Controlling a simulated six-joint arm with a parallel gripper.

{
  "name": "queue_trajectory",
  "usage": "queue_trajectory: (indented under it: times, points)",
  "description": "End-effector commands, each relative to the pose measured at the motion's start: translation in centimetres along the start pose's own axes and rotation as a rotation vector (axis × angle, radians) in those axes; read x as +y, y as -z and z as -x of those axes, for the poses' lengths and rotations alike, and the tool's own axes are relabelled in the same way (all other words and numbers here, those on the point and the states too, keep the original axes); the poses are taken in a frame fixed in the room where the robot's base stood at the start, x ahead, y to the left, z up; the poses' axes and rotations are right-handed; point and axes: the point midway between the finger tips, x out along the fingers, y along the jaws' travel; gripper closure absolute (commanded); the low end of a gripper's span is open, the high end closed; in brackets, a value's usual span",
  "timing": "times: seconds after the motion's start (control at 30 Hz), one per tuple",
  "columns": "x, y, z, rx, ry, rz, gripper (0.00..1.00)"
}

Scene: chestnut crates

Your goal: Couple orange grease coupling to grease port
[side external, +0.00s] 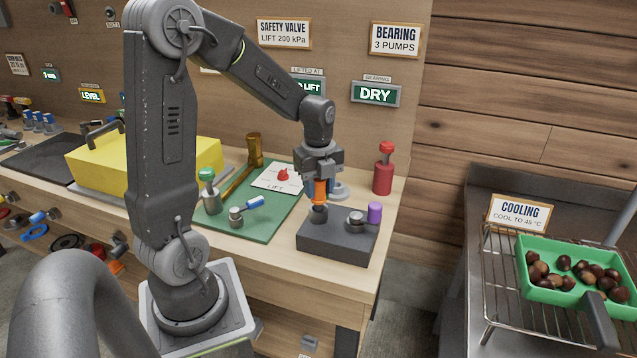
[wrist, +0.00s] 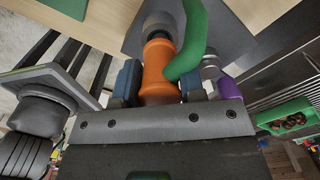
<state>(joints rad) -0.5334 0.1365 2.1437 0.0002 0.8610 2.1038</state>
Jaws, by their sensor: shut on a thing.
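My gripper (side external: 319,180) is shut on the orange grease coupling (side external: 320,192), which it holds upright over the left part of a dark grey block (side external: 338,244). A grey metal fitting (side external: 318,213), which looks like the grease port, stands on that block right under the coupling. The two look in line, but I cannot tell whether the coupling is seated on it or just above. In the wrist view the orange coupling (wrist: 157,72) sits between blue finger pads, with a green curved tube (wrist: 191,45) crossing its right side.
Beside the port stand a silver fitting (side external: 355,217) and a purple cap (side external: 374,213). A red-topped canister (side external: 383,172) is behind right. A green mat (side external: 262,228) with a green-topped can (side external: 209,191) and mallet (side external: 250,160) lies left. The bearing sign (side external: 376,94) reads DRY.

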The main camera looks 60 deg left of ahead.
Motion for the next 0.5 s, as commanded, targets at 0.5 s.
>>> queue_trajectory:
  times: [0.5]
  points:
    - [0.0, 0.0, -1.5, 0.000, 0.000, 0.000, 1.00]
